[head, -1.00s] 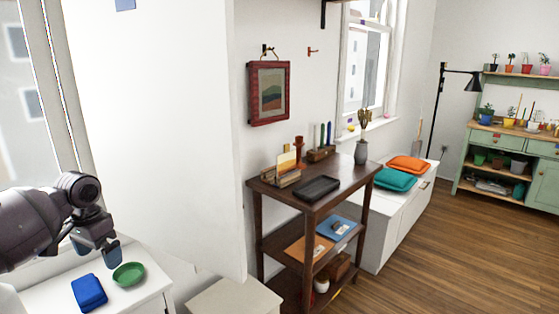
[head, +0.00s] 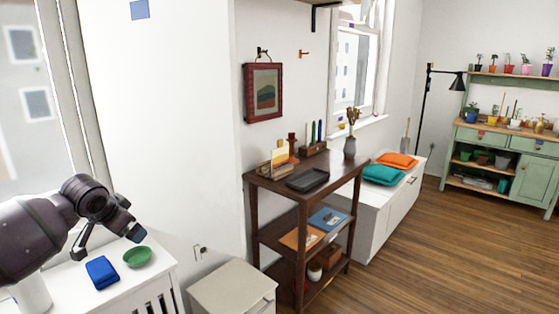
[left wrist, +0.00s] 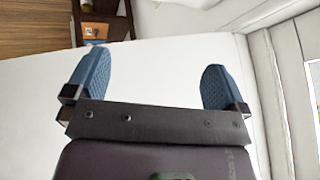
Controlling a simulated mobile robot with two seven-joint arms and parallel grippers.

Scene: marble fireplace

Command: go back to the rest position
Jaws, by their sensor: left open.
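My left gripper (head: 108,243) comes in from the left in the head view, above the white cabinet by the window. It also shows in the left wrist view (left wrist: 152,88), with its two blue finger pads wide apart and nothing between them. In the head view a blue folded item (head: 102,273) and a green bowl (head: 137,257) sit on the white cabinet top, just below and beside the gripper, apart from it. My right gripper is in neither view.
The white cabinet (head: 158,277) stands under the window at left. A low beige cabinet (head: 232,287) and a dark wooden shelf (head: 312,192) stand along the wall. A white bench (head: 392,213) and green workbench (head: 527,165) are farther right. The wooden floor (head: 450,255) at right is clear.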

